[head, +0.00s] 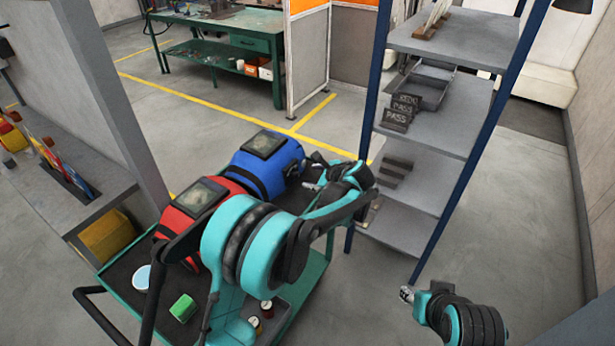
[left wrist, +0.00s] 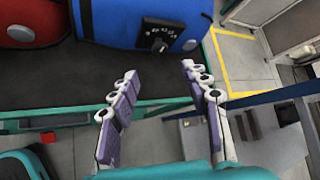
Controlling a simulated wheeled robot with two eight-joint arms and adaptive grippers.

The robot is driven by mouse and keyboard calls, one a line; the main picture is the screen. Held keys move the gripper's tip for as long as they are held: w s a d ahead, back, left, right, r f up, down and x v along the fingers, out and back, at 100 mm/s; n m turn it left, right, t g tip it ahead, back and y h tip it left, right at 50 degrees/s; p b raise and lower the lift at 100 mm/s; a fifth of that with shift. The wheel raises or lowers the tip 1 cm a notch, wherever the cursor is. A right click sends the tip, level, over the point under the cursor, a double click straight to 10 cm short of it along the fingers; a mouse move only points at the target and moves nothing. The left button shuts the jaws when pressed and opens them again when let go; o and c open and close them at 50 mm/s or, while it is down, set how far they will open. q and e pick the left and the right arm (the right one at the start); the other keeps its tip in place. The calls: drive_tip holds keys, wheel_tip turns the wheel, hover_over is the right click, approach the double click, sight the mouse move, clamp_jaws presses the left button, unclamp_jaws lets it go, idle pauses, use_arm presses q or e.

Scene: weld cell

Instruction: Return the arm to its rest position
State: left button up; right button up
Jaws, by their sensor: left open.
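My left arm reaches over the green cart from its near side, bent at the elbow. Its gripper (head: 318,170) is at the cart's far right edge, beside the blue welding helmet (head: 268,160), and partly hidden by the arm. In the left wrist view the left gripper (left wrist: 160,71) is open, with nothing between its purple-padded fingers. The blue helmet (left wrist: 115,18) is just beyond its fingers there. My right arm shows at the lower right of the head view. A small grey end of its gripper (head: 407,294) shows, but not its jaw opening.
A red helmet (head: 196,208), a green block (head: 183,308) and a white round lid (head: 142,278) are on the cart (head: 113,270). A blue-posted shelf (head: 425,180) with PASS signs stands close right of the left gripper. Open floor lies right of the shelf.

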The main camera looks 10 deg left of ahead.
use_arm(q)
drive_tip(key=shift+s+d+r, duration=0.2)
drive_tip(key=shift+s+r, duration=0.05)
idle(0.3)
drive_tip(key=s+a+r+n+h, duration=0.1)
drive_tip(key=s+a+r+n, duration=0.15)
drive_tip(key=s, duration=0.35)
drive_tip(key=s+a+r+n+g+h, duration=0.1)
drive_tip(key=s+a+r+n, duration=0.15)
drive_tip(key=s+n, duration=0.2)
drive_tip(key=s+a+r+n+h, duration=0.1)
drive_tip(key=s+a+r+n, duration=0.15)
drive_tip(key=s, duration=0.45)
drive_tip(key=s+f+n+h, duration=0.2)
drive_tip(key=s+n, duration=0.3)
drive_tip(key=s, duration=0.4)
drive_tip(key=s+f+n+h, duration=0.1)
drive_tip(key=s+f+n, duration=0.1)
drive_tip(key=s+n, duration=0.3)
drive_tip(key=s, duration=0.4)
drive_tip(key=shift+s+a+f+h, duration=0.15)
drive_tip(key=shift+s+f+h, duration=0.1)
drive_tip(key=shift+s+h, duration=0.15)
